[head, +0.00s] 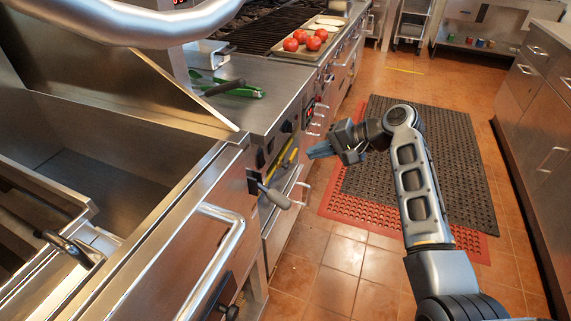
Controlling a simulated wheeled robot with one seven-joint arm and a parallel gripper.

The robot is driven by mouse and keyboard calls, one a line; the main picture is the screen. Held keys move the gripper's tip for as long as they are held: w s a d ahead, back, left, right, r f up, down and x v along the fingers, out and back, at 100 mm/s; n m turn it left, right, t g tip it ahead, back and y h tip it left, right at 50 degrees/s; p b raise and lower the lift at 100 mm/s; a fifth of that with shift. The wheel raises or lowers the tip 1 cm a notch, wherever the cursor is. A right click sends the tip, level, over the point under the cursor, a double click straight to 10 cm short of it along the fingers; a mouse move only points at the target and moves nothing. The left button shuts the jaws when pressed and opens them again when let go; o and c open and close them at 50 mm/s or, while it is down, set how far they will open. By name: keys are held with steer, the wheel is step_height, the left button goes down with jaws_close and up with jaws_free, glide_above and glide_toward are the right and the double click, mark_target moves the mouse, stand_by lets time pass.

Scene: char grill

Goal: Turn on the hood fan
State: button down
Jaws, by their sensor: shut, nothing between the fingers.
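My gripper (322,151) is in the middle of the head view, out over the floor in front of the counter. It points left toward the counter front. Its fingers are together and hold nothing. It looks apart from the counter and its controls. I cannot make out a hood or a fan switch for certain in this view.
A steel fryer basin (95,135) fills the left. Red tomatoes (303,38) lie on a tray beside the char grill (262,33). Green-handled tongs (232,88) lie on the counter. Handles stick out along the front.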

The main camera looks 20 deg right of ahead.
mark_target(262, 160)
steer(key=shift+s+f+b, duration=0.1)
steer(key=shift+f+b, duration=0.6)
steer(key=shift+b, duration=0.55)
steer(key=shift+r, duration=0.15)
steer(key=shift+a, duration=0.1)
steer(key=r+x, duration=0.1)
steer(key=x, duration=1.2)
steer(key=shift+w+a+b, duration=0.35)
steer(key=shift+w+a, duration=0.15)
steer(key=shift+r, duration=0.1)
